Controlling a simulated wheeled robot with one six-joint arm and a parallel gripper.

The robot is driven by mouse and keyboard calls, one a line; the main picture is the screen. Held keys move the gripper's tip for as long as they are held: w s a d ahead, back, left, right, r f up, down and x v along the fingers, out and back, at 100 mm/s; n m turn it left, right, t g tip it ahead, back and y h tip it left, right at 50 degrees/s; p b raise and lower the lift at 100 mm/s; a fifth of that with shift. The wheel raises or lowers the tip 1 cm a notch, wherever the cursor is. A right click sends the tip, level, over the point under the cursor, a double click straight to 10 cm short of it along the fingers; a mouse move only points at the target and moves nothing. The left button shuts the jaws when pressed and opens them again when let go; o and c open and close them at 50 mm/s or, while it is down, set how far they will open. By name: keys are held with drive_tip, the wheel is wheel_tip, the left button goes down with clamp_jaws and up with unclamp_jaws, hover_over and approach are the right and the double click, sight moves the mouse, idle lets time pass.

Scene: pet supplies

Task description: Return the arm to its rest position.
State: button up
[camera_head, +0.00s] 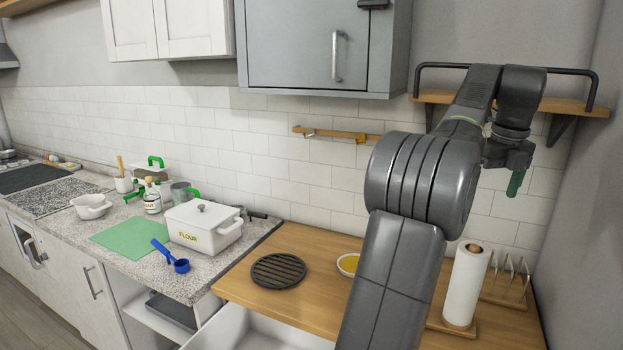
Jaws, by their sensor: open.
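My arm rises from the bottom of the view, bends at a large grey joint and reaches up to the right. My gripper (516,181) hangs from the wrist at the upper right, in front of the tiled wall and below the wooden shelf. It is open. A dark green, narrow piece shows at its lower end; I cannot tell whether it is a fingertip. No object is clearly seen between the fingers, and the gripper is well above the wooden counter (300,238).
A paper towel roll (467,285) and a wooden rack (508,285) stand below my gripper. The wooden shelf (560,104) with a black rail is close behind the wrist. A black trivet (278,270), yellow-filled bowl (348,264), flour box (203,225) and blue scoop (172,257) lie left.

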drive_tip(key=s+a+b, duration=0.2)
drive_tip(key=s+a, duration=0.2)
drive_tip(key=s, duration=0.4)
idle(0.4)
